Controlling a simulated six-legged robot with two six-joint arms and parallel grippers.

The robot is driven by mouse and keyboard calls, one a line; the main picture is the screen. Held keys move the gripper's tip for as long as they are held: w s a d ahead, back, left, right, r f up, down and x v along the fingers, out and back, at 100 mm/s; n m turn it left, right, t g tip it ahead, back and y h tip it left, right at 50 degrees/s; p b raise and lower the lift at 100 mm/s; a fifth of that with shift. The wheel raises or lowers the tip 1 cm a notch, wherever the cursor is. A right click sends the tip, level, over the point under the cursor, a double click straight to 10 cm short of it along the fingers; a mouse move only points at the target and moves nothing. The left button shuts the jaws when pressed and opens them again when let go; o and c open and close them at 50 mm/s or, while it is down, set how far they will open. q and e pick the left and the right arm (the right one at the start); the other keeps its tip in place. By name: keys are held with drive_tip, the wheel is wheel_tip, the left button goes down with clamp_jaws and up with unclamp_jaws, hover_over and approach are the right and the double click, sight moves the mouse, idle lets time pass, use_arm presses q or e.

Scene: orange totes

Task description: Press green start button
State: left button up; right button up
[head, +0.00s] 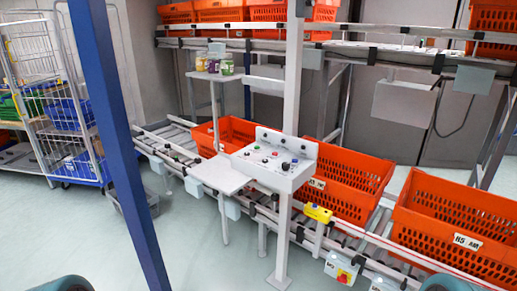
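A grey control panel (272,160) is mounted on a light grey post in the middle of the head view, above the lower conveyor. Its sloped face carries several small buttons and knobs, some red and some dark. Neither of my grippers shows in this view, so nothing of mine is seen touching the panel.
Orange totes (455,238) stand on the lower conveyor, with more on the upper rack. A small grey shelf (220,174) sticks out left of the panel. A blue post (122,145) crosses the left side. A wire cart (50,95) stands far left. Front floor is clear.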

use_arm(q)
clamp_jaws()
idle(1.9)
